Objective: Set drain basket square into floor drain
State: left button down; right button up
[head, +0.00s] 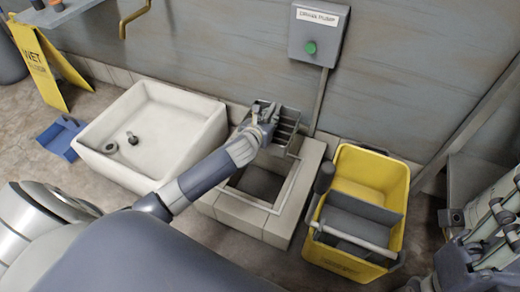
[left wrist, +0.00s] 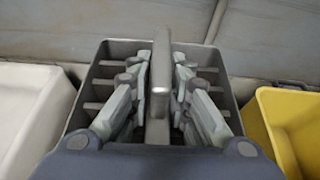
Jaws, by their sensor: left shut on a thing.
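The drain basket (head: 288,122) is a grey metal box with slats and a raised central handle. In the left wrist view the basket (left wrist: 106,72) fills the middle, with its handle (left wrist: 161,75) between my fingers. My left gripper (head: 258,117) is shut on the handle; it also shows in the left wrist view (left wrist: 160,92). The floor drain (head: 257,184) is a square dark opening in a raised tiled surround. The basket is at the far side of the opening, near the wall; I cannot tell its height.
A white basin (head: 180,135) stands left of the drain and a yellow mop bucket (head: 392,180) stands right of it. A box with a green button (head: 310,47) is on the wall behind. A yellow wet-floor sign (head: 36,65) and blue dustpan (head: 58,140) are far left.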

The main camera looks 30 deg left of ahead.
pick_arm(q)
jog(key=s+f, duration=0.5)
jog(key=f, duration=0.6)
jog(key=shift+a+m+h, duration=0.3)
jog(key=shift+a, duration=0.1)
jog(key=shift+r, duration=0.1)
